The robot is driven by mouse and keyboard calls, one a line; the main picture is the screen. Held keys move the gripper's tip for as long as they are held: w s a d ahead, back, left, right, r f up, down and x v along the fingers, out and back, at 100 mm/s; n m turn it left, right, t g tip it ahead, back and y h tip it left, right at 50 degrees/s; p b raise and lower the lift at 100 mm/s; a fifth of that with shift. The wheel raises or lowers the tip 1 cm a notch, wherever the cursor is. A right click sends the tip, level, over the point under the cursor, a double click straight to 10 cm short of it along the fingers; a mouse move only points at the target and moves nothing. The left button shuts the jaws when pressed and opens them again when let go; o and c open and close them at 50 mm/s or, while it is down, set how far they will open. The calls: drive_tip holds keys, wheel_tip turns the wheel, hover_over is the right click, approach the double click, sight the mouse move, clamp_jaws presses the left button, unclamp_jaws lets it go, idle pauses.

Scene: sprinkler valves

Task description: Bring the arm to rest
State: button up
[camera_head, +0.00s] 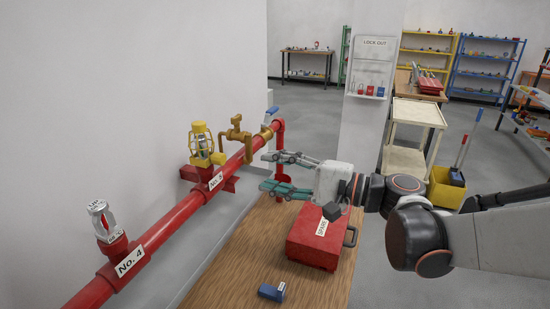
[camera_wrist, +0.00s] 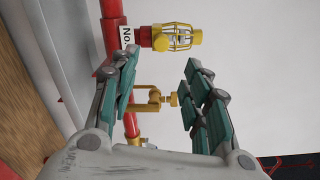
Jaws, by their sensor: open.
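My gripper (camera_head: 281,172) is open and empty in the head view. Its two fingers point left toward the red pipe (camera_head: 161,232), above the far part of the wooden table. In the wrist view my gripper (camera_wrist: 157,95) shows its green finger pads apart, with a brass fitting (camera_wrist: 150,103) seen in the gap beyond them. I cannot tell any contact with the pipe. My arm (camera_head: 418,236) reaches in from the right side of the head view.
A red case (camera_head: 312,246) and a small blue item (camera_head: 271,292) lie on the wooden table (camera_head: 232,268). A caged yellow sprinkler (camera_head: 202,145) and a silver-red one (camera_head: 101,220) stand on the pipe. A white cart (camera_head: 417,112) and yellow bucket (camera_head: 444,190) stand right.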

drive_tip(key=s+d+f+n+h+b, duration=0.1)
drive_tip(key=s+d+f+n+h, duration=0.3)
drive_tip(key=s+f+h, duration=0.5)
drive_tip(key=s+d+f+n+h, duration=0.1)
drive_tip(key=s+d+f+h, duration=0.2)
drive_tip(key=d, duration=0.5)
drive_tip(key=s+d+f+n+h+b, duration=0.1)
drive_tip(key=s+d+f+n+h, duration=0.1)
drive_tip(key=d, duration=0.5)
drive_tip(key=s+f+h, duration=0.1)
drive_tip(key=s+h, duration=0.1)
drive_tip(key=shift+s+d+f+h+b, duration=0.2)
drive_tip(key=shift+d+h+b, duration=0.1)
drive_tip(key=shift+d, duration=0.05)
